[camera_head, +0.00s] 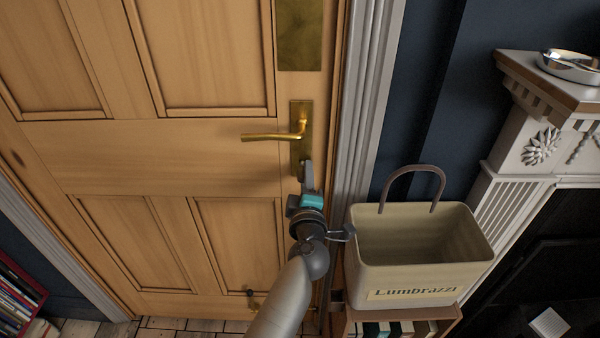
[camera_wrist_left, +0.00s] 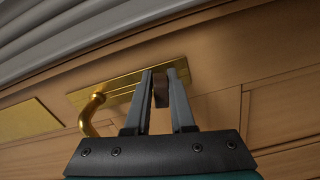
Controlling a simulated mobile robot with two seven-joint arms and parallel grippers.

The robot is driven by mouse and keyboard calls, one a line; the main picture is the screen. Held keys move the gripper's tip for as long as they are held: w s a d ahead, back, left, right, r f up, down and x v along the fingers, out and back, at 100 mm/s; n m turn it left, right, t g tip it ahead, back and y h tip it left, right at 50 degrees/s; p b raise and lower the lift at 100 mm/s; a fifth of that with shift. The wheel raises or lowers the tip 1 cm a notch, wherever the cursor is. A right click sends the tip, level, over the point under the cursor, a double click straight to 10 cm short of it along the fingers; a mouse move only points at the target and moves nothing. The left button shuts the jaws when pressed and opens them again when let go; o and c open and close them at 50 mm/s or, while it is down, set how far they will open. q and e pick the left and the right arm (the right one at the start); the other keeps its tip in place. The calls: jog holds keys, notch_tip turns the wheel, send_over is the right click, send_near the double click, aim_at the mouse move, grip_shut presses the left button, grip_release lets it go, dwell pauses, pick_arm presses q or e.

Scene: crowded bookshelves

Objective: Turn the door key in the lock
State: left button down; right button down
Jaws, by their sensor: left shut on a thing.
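The wooden door (camera_head: 190,140) is in its frame, with a brass lock plate (camera_head: 300,115) and a brass lever handle (camera_head: 272,136) that points left, about level. The handle also shows in the wrist view (camera_wrist_left: 90,110). My left gripper (camera_head: 307,175) is at the lower end of the plate, below the handle. In the wrist view its fingers (camera_wrist_left: 160,80) are shut on a small dark brown thing, which seems to be the door key's head (camera_wrist_left: 160,92), against the plate. The keyhole and the key's shaft are hidden. My right gripper is out of view.
A beige bin with a handle (camera_head: 380,275) stands on a small bookcase (camera_head: 447,325) close to the right of my left arm. A white mantelpiece (camera_head: 510,150) with a metal bowl (camera_head: 570,66) is further right. Books (camera_head: 18,300) stand at lower left. The space before the door is clear.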

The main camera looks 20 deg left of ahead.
pick_arm(q)
jog(key=shift+d, duration=0.2)
jog(key=c, duration=0.7)
grip_release()
jog(key=shift+w, duration=0.1)
jog(key=shift+a, duration=0.1)
